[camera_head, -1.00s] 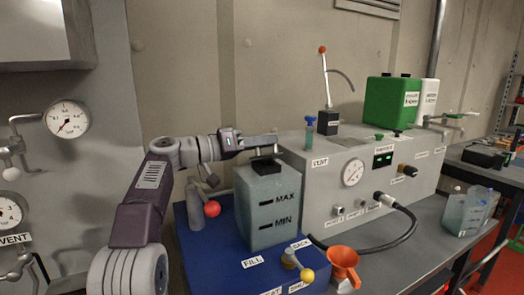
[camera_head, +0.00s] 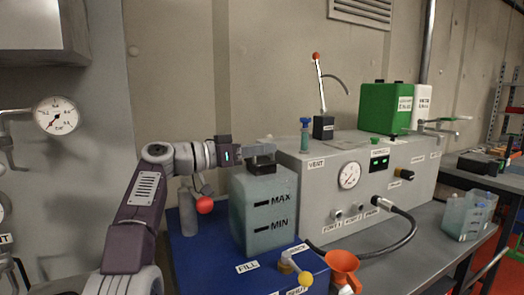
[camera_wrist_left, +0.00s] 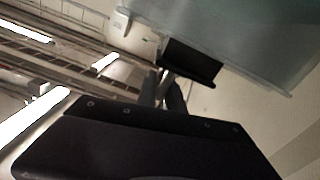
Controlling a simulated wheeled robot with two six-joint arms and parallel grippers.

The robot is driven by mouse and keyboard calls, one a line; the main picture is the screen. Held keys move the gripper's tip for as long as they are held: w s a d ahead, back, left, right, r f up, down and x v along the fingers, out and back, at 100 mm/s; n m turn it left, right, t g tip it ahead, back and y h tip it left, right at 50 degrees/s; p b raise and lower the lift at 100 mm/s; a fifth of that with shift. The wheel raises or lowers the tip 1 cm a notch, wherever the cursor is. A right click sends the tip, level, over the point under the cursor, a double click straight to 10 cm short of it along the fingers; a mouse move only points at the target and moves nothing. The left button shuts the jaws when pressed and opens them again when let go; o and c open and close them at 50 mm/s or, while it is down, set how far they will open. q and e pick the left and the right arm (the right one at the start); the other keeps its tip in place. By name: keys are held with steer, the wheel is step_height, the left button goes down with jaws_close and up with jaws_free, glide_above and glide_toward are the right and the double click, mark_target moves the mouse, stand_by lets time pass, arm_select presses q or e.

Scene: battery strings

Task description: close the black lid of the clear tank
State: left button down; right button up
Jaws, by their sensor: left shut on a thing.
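The clear tank (camera_head: 258,212) with MAX and MIN marks stands upright on the blue base. Its small black lid (camera_head: 262,164) is at the top of the tank, partly hidden by my left gripper (camera_head: 266,151). In the left wrist view the black lid (camera_wrist_left: 191,62) lies against the tank's pale wall (camera_wrist_left: 245,30). My left gripper's fingers (camera_wrist_left: 168,92) are shut at the lid's edge, with the contact partly hidden. I cannot tell how far the lid is tilted. My right gripper is not in view.
A grey test box (camera_head: 350,200) with a gauge stands close right of the tank. A red ball knob (camera_head: 204,204) is just left of the tank.

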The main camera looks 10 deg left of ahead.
mark_target(270, 163)
arm_select(q)
steer(key=c, duration=1.5)
jaws_free()
steer(key=shift+d, duration=0.2)
steer(key=shift+r, duration=0.1)
step_height(270, 163, up, 5)
steer(key=p, duration=0.4)
steer(key=shift+s+d, duration=0.4)
steer(key=shift+d, duration=0.3)
steer(key=s+d+r+p, duration=0.1)
steer(key=s+d+r, duration=0.3)
steer(key=d, duration=0.5)
steer(key=shift+d+r, duration=0.2)
steer(key=shift+r, duration=0.7)
